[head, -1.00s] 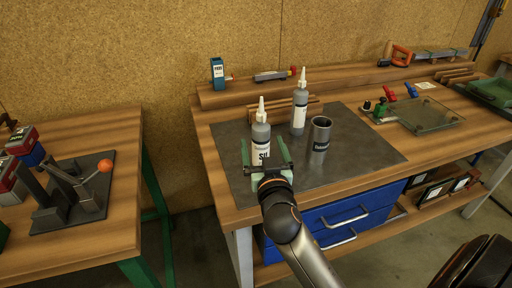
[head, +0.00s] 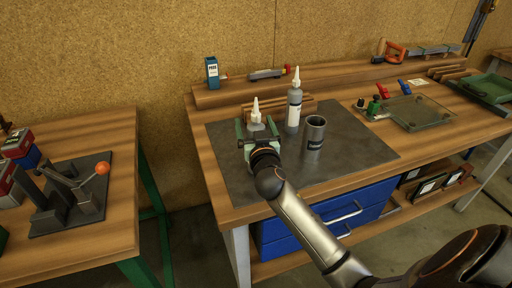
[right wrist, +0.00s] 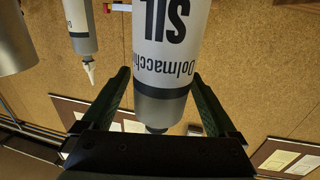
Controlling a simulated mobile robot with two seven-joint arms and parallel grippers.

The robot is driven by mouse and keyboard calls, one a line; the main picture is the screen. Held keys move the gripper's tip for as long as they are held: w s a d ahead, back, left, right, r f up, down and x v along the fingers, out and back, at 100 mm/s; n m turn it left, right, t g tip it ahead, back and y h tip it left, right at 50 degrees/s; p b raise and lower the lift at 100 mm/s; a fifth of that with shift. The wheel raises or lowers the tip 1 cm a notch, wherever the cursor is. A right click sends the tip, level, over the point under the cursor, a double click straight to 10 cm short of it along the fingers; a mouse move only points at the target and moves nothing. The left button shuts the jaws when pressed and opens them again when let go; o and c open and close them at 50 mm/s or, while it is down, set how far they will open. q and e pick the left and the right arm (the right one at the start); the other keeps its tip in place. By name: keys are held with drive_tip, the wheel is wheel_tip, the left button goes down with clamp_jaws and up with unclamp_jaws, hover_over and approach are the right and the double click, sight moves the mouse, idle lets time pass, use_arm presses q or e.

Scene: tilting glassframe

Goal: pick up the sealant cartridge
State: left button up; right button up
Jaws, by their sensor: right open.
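The sealant cartridge (head: 256,119), grey with a white nozzle, stands upright on the dark mat; my right gripper hides most of its body in the head view. In the right wrist view, which is upside down, the cartridge (right wrist: 170,45) shows its white label "SIL" between the fingers. My right gripper (head: 257,128) is open around it, and the right wrist view shows a gap at the fingertips (right wrist: 160,78). A second similar cartridge (head: 294,107) stands behind to the right. My left gripper is not in view.
A dark metal cup (head: 315,132) stands right of the gripper, close to the second cartridge. The dark mat (head: 345,160) is clear at the front right. A raised shelf (head: 235,95) with a blue box (head: 212,72) runs along the back.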

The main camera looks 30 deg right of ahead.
drive_tip(key=shift+c, duration=0.3)
clamp_jaws()
idle(0.4)
